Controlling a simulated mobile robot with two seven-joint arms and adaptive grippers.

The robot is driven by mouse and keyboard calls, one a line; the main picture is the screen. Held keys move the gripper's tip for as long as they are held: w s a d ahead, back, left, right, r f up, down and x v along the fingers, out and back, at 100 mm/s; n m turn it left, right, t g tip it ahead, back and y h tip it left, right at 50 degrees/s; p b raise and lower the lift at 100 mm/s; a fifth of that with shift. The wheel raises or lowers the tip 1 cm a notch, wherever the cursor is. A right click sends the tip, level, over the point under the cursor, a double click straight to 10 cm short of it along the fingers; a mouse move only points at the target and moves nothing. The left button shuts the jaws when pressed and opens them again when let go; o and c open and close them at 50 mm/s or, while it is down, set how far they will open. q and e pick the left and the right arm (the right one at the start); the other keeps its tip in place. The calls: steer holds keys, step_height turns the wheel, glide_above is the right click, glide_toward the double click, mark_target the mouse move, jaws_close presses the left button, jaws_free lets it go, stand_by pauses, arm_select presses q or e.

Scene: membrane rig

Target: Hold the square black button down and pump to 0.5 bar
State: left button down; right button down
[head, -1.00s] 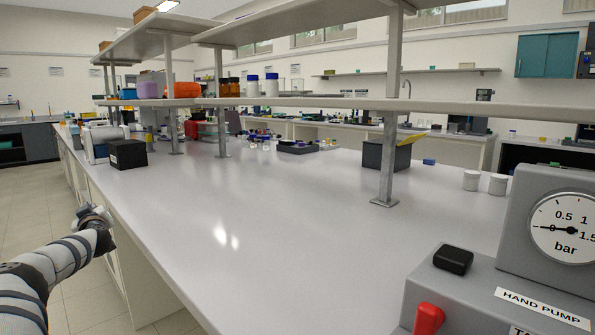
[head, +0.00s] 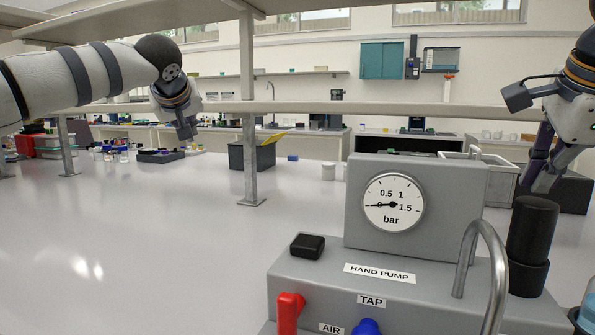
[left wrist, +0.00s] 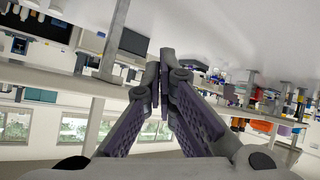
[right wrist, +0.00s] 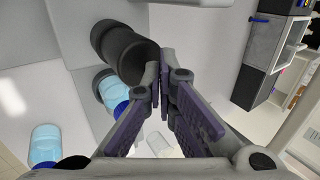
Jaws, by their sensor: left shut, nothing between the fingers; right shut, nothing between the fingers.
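The hand pump is a grey box (head: 320,268) in the head view. A square black button (head: 308,245) stands on its top left. The gauge (head: 393,204) behind it has its needle near 0. A black cylindrical handle (head: 533,232) stands at the right end; it also shows in the right wrist view (right wrist: 125,50). My right gripper (head: 533,188) is shut and empty, near the handle's top; contact cannot be told. My left gripper (head: 190,134) is shut and empty, raised above the bench, up and left of the button.
A red lever (head: 290,312) and a blue knob (head: 366,327) are on the pump's front. A metal hoop (head: 487,250) rises between gauge and handle. A shelf post (head: 248,150) and shelf (head: 330,112) stand behind.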

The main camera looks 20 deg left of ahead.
arm_select(q)
steer(key=d+f+m+g+h, duration=0.1)
steer(key=d+f+m+h, duration=0.2)
steer(key=d, duration=1.1)
steer(key=m+g+h, duration=0.3)
steer(key=m, duration=0.3)
glide_above(312, 238)
step_height(312, 238, down, 3)
steer(key=shift+s+f, duration=0.2)
steer(key=shift+f, duration=3.2)
steer(key=shift+f, duration=0.2)
steer(key=shift+f, duration=1.5)
steer(key=shift+s+f, duration=0.1)
steer(key=shift+f, duration=0.25)
arm_select(e)
steer(key=shift+f, duration=0.1)
